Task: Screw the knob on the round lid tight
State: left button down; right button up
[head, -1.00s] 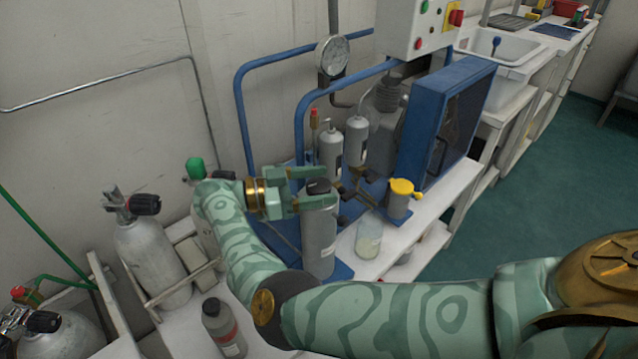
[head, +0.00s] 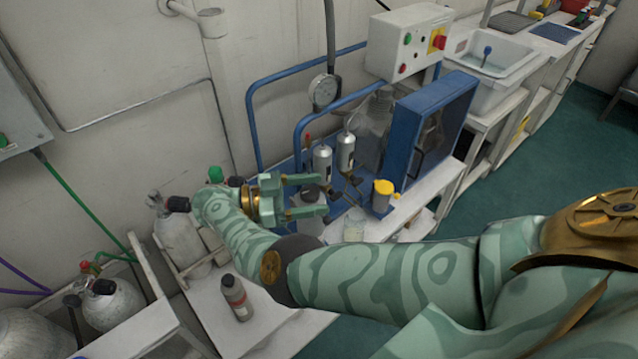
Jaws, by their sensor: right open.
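A grey cylindrical housing (head: 310,225) stands upright on the blue-framed air panel in the head view, partly hidden by my right gripper. Its round top with a dark knob (head: 311,194) shows between the fingers. My right gripper (head: 322,195) is open, one finger on the far side of the knob and one on the near side. I cannot tell whether either finger touches it. My left gripper is not in view.
Two grey filter cylinders (head: 345,150), a gauge (head: 324,90) and a blue guard box (head: 430,125) stand behind. A yellow-capped cylinder (head: 383,195) and a glass jar (head: 355,225) are close right. A dark bottle (head: 235,297) and gas cylinders (head: 178,235) are left.

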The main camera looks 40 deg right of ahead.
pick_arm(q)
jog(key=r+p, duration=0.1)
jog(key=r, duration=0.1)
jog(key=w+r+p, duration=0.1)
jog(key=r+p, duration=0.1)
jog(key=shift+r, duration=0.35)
pick_arm(e)
jog(key=s, duration=0.1)
jog(key=s+a+r, duration=0.1)
jog(key=shift+s+a+r, duration=0.25)
jog(key=shift+s+a, duration=0.1)
jog(key=shift+s, duration=0.05)
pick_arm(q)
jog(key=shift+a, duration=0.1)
pick_arm(e)
jog(key=shift+f, duration=0.1)
